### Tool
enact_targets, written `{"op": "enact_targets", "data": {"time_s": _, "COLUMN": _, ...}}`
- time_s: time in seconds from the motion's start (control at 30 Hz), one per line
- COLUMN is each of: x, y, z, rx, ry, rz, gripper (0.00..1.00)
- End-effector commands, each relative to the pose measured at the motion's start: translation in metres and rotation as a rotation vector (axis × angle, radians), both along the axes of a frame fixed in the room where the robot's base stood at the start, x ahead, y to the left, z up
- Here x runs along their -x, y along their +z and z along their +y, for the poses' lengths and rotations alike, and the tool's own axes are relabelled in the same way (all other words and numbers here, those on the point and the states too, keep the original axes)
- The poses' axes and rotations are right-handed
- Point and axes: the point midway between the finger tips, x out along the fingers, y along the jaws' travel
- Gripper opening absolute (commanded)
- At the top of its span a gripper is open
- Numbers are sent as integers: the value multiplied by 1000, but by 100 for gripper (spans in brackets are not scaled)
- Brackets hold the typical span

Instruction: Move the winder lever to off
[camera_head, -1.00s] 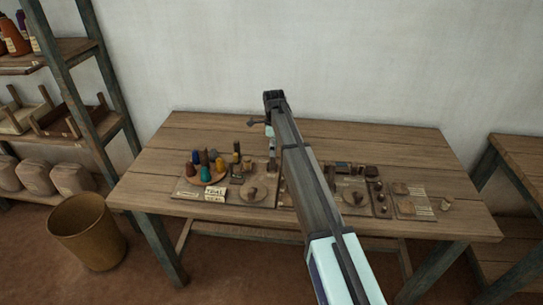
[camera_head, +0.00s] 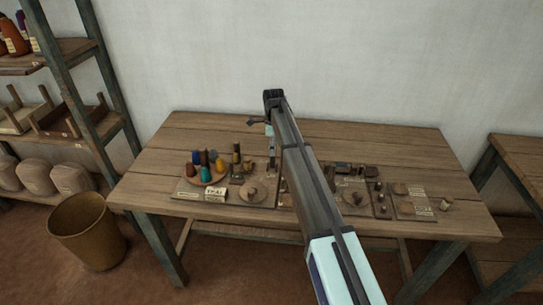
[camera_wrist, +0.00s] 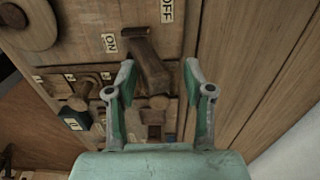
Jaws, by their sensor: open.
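The winder lever (camera_wrist: 148,62) is a dark wooden bar on a wooden panel in the wrist view. Its far end lies beside the ON label (camera_wrist: 110,42); the OFF label (camera_wrist: 167,11) is farther up and right. My gripper (camera_wrist: 160,76) is open, with one finger on each side of the lever's near end. I see gaps at the fingers, and cannot tell whether either touches. In the head view my gripper (camera_head: 270,138) points down over the middle of the workbench, and my arm hides the lever there.
The workbench (camera_head: 370,140) is clear along its back. A round tray (camera_head: 190,178) of coloured spools stands left of my gripper. Panels with knobs and small blocks lie to the right. A wooden shelf (camera_head: 107,128) and a bin (camera_head: 68,222) stand at left.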

Motion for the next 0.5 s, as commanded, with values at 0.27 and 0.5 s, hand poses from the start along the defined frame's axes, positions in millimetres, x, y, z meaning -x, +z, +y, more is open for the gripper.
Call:
{"op": "enact_targets", "data": {"time_s": 0.27, "x": 0, "y": 25, "z": 0, "rx": 0, "ry": 0, "rz": 0, "gripper": 52}}
{"op": "enact_targets", "data": {"time_s": 0.5, "x": 0, "y": 45, "z": 0, "rx": 0, "ry": 0, "rz": 0, "gripper": 52}}
